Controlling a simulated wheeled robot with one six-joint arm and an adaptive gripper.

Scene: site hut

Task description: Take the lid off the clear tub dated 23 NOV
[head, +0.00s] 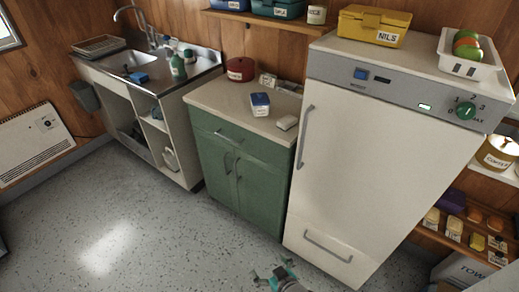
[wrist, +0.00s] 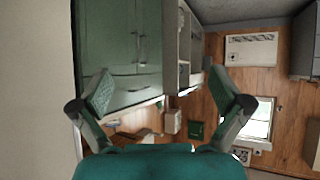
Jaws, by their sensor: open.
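No tub with a readable 23 NOV date shows in either view. A small white container with a blue top (head: 260,104) stands on the counter beside the fridge; its label is too small to read. The white fridge (head: 386,150) has its door and lower drawer shut, so its inside is hidden. My gripper (head: 272,275) is low in front of the green cupboard and fridge in the head view. In the wrist view my gripper (wrist: 165,88) has its two fingers spread wide with nothing between them.
A yellow box marked NILS (head: 375,26) and a white basket (head: 470,67) sit on the fridge. The counter (head: 222,98) also holds a red pot (head: 241,69). The green cupboard (head: 240,160) is shut. The grey floor (head: 130,215) at left is clear.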

